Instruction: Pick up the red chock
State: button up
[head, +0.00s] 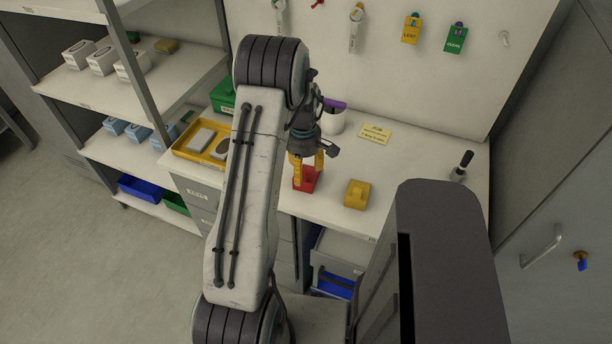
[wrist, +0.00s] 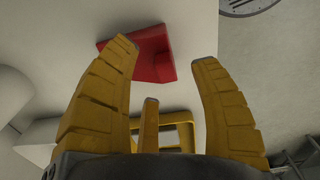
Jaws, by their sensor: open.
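The red chock (head: 308,183) stands on the white worktop, under my gripper in the head view. My gripper (head: 306,163) points down with its yellow fingers spread, just above and partly in front of the chock. In the wrist view, the red chock (wrist: 155,60) lies beyond the open fingers (wrist: 163,50), nearer the left fingertip, which overlaps part of it. The gripper is open and holds nothing. Whether a fingertip touches the chock I cannot tell.
A yellow chock (head: 357,194) stands to the right on the worktop (head: 420,190). A yellow tray (head: 185,152) with grey and brown items lies left. A white container (head: 332,122) and a yellow sign (head: 375,133) are behind. A dark-handled tool (head: 463,163) stands far right. An open drawer (head: 345,245) is below.

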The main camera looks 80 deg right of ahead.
jog(key=shift+f, duration=0.9)
jog(key=shift+o, duration=0.2)
grip_shut()
